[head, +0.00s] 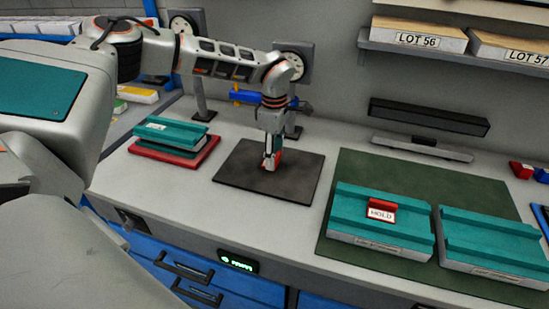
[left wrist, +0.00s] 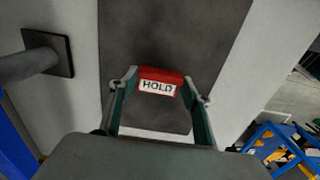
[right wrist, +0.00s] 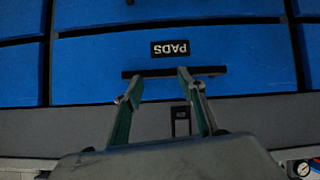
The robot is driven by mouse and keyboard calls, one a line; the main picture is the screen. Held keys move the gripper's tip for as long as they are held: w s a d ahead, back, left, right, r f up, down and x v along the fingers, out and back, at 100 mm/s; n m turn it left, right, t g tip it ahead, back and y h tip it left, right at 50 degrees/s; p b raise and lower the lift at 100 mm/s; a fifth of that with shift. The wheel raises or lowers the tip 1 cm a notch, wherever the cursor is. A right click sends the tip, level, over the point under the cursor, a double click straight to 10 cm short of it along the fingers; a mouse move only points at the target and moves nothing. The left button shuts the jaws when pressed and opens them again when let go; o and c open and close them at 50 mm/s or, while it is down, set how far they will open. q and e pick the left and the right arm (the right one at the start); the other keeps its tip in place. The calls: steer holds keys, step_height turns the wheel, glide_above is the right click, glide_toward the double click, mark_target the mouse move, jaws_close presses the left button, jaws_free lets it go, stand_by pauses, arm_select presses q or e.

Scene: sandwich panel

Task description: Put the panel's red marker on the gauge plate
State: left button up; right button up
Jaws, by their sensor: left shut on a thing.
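My left gripper (head: 270,165) is shut on a red marker (left wrist: 158,80) with a white HOLD label, seen between the fingertips in the left wrist view. The gripper points down over a dark square plate (head: 240,172), which looks like the gauge plate; it also fills the middle of the left wrist view (left wrist: 165,35). I cannot tell whether the marker touches the plate. A second red HOLD marker (head: 381,210) sits on a teal-topped panel (head: 350,205) on the green mat. My right gripper (right wrist: 160,88) is open and empty, facing a blue drawer.
Another teal-topped panel (head: 490,240) lies on the green mat (head: 360,165). A teal block (head: 170,133) sits on a red plate (head: 190,160) left of the dark plate. A black bar (head: 430,117) stands behind the mat. Blue drawers (right wrist: 180,70) are below the counter.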

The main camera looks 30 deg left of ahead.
arm_select(q)
steer(key=shift+f, duration=0.8)
steer(key=o, duration=1.1)
steer(key=shift+f, duration=0.1)
step_height(320, 180, up, 12)
